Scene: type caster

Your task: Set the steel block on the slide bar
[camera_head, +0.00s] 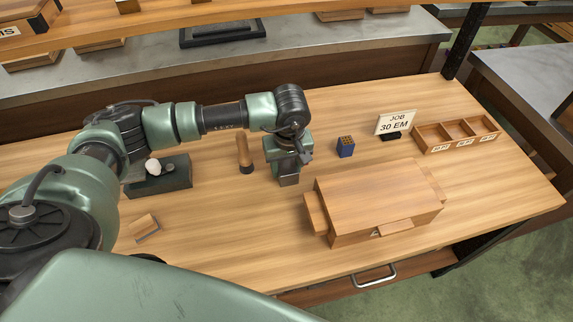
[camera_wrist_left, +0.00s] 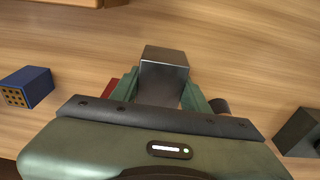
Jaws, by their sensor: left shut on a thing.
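The steel block (camera_wrist_left: 163,75) is a grey metal block held between the green fingers of my left gripper (camera_wrist_left: 162,92) in the left wrist view. In the head view the block (camera_head: 289,180) shows below my left gripper (camera_head: 288,167), near the middle of the table. I cannot tell whether it touches the tabletop. A wooden box (camera_head: 385,198) with a ledge on its left side (camera_head: 315,212) stands to the right of the gripper. I cannot make out which part is the slide bar. My right gripper is not in view.
A wooden-handled tool (camera_head: 244,155) stands just left of the gripper. A dark green block-like stand (camera_head: 170,183) is further left. A blue holder (camera_head: 346,147), a job sign (camera_head: 394,124) and a three-part tray (camera_head: 432,137) are at the back right.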

